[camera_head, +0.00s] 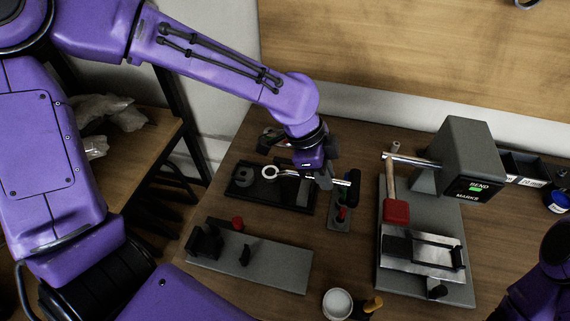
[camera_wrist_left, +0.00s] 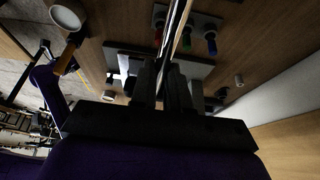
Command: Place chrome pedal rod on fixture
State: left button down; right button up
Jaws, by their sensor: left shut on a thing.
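The chrome pedal rod (camera_head: 289,173) has a ring at its left end and a black end piece at its right. In the left wrist view the shiny rod (camera_wrist_left: 179,28) runs up from between the fingers (camera_wrist_left: 167,88). A grey fixture plate (camera_head: 280,266) with black upright brackets and a red knob lies nearer the front, apart from the rod. My right gripper is out of view; only part of that arm shows at lower right.
A black tray (camera_head: 236,193) holds a dark round part. A small holder (camera_head: 340,224) with coloured-handled tools stands under the rod's right end. A grey bend machine (camera_head: 466,150) and a red-ended lever (camera_head: 396,211) stand to the right. A white cup (camera_head: 338,303) is at the front.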

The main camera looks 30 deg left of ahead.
pick_arm(q)
jog(key=w+a+f+p, duration=0.1)
jog(key=a+f, duration=0.3)
jog(key=w+a+f+p, duration=0.1)
jog(key=w+a+f, duration=0.1)
jog(key=a+f, duration=0.2)
jog(key=w+a+f+p, duration=0.1)
jog(key=a+f+p, duration=0.1)
jog(key=a+f, duration=0.2)
jog(key=shift+w+a+f, duration=0.1)
jog(key=shift+w+a, duration=0.05)
jog(key=shift+w, duration=0.15)
jog(key=shift+f, duration=0.2)
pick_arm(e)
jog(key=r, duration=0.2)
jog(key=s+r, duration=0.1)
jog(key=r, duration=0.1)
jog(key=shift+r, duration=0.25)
pick_arm(q)
jog(key=c, duration=1.4)
grip_release()
